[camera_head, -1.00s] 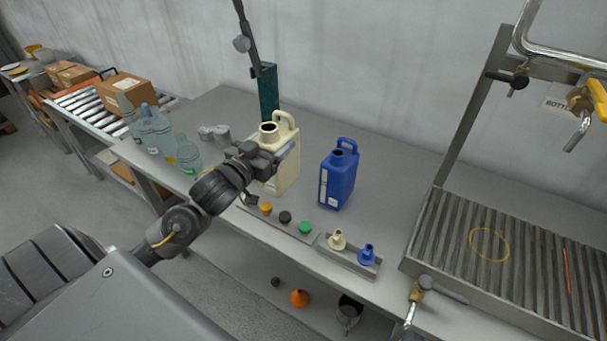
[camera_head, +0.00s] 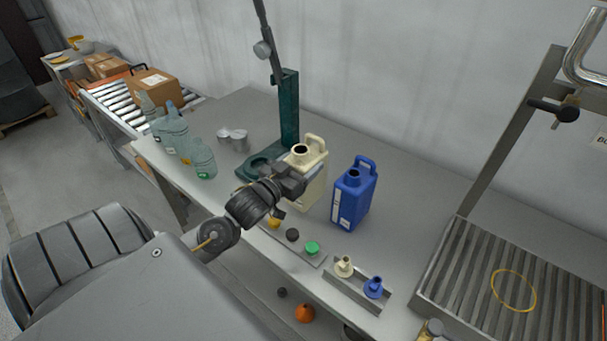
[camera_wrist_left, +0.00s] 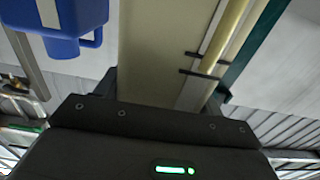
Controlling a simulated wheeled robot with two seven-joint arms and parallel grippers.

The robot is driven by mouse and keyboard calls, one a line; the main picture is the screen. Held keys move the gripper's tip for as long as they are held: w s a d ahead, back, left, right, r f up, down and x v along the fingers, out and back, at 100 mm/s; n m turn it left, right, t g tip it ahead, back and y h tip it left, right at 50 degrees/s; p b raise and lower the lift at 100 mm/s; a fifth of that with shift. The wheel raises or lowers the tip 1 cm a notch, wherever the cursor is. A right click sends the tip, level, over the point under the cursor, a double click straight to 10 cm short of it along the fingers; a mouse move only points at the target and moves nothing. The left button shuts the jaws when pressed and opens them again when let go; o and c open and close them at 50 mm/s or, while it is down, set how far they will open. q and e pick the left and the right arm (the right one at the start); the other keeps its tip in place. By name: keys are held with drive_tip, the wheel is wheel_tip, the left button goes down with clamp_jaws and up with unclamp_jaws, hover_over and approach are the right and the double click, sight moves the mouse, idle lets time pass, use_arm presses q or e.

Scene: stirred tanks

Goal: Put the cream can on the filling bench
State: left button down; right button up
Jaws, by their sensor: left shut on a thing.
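The cream can (camera_head: 315,188) is a tall jug with a top handle and an open dark neck. It stands upright at or just above the grey bench (camera_head: 395,205), beside the blue can (camera_head: 354,195); I cannot tell whether its base touches. My left gripper (camera_head: 301,180) is shut on the cream can from its near left side. In the left wrist view the cream can (camera_wrist_left: 160,50) fills the middle between the fingers, and the blue can (camera_wrist_left: 62,22) hangs at upper left. My right gripper is not in view.
A green stand (camera_head: 289,110) with a pole rises behind the cream can. Colored caps (camera_head: 292,235) and two spouts (camera_head: 344,267) lie in front. Clear bottles (camera_head: 176,135) stand at the left, near a roller conveyor (camera_head: 113,100). A slatted tray (camera_head: 470,275) is at the right.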

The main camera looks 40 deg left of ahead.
use_arm(q)
drive_tip(key=shift+f, duration=0.35)
wheel_tip(320, 180, down, 3)
drive_tip(key=shift+r, duration=0.1)
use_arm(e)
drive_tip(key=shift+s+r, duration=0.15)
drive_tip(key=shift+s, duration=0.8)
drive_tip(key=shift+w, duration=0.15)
use_arm(q)
drive_tip(key=shift+c, duration=1.1)
unclamp_jaws()
drive_tip(key=shift+d+f, duration=0.1)
drive_tip(key=shift+f, duration=0.1)
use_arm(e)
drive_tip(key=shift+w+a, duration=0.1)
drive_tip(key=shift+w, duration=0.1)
use_arm(q)
drive_tip(key=shift+s+r, duration=0.1)
drive_tip(key=shift+s, duration=0.05)
